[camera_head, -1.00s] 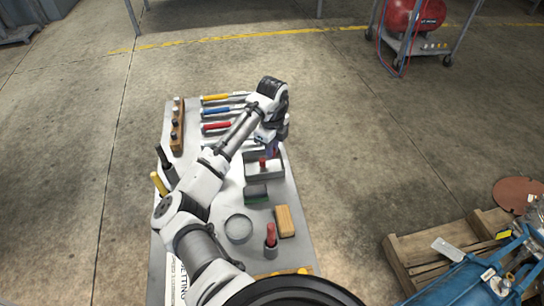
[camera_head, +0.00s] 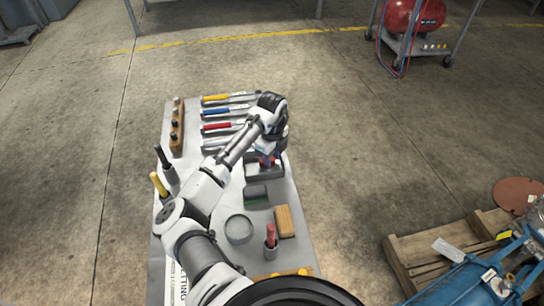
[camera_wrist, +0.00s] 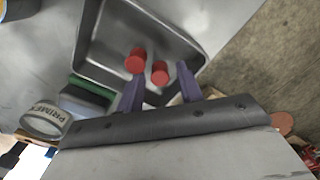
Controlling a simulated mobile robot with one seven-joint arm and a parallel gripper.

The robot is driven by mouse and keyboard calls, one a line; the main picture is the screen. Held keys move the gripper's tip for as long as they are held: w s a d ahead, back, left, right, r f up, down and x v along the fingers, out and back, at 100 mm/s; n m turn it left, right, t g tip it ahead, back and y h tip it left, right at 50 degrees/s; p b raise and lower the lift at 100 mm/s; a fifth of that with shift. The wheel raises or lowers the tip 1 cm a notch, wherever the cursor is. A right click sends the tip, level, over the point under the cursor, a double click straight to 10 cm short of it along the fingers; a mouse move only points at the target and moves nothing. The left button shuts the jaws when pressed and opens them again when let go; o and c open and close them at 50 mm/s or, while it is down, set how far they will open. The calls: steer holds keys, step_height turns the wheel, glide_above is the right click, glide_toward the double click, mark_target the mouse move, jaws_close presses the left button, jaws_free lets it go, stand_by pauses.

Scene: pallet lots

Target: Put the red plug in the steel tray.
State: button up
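The steel tray (camera_head: 264,176) stands at the right edge of the table, below my gripper. In the wrist view the tray (camera_wrist: 110,32) shows from above, with two red plugs in its outline. One red plug (camera_wrist: 134,62) is at the left; another red plug (camera_wrist: 160,74) is beside it, nearer my fingers. My gripper (camera_wrist: 162,78) is open, its purple fingers apart on either side of the nearer plug, with gaps to it. Whether that plug rests on the tray floor is hard to tell. In the head view my gripper (camera_head: 269,155) partly hides the tray and the red in it.
A green-and-grey block (camera_head: 256,194), a tan block (camera_head: 285,221), a round ring-like dish (camera_head: 239,228) and a grey cup (camera_head: 270,250) with a red item stand nearer. Colour-handled tools (camera_head: 220,128) lie at the back. A wooden rack (camera_head: 177,128) stands at the left.

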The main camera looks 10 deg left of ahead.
steer(key=shift+r, duration=0.1)
step_height(320, 180, up, 12)
steer(key=shift+p, duration=0.3)
stand_by(0.3)
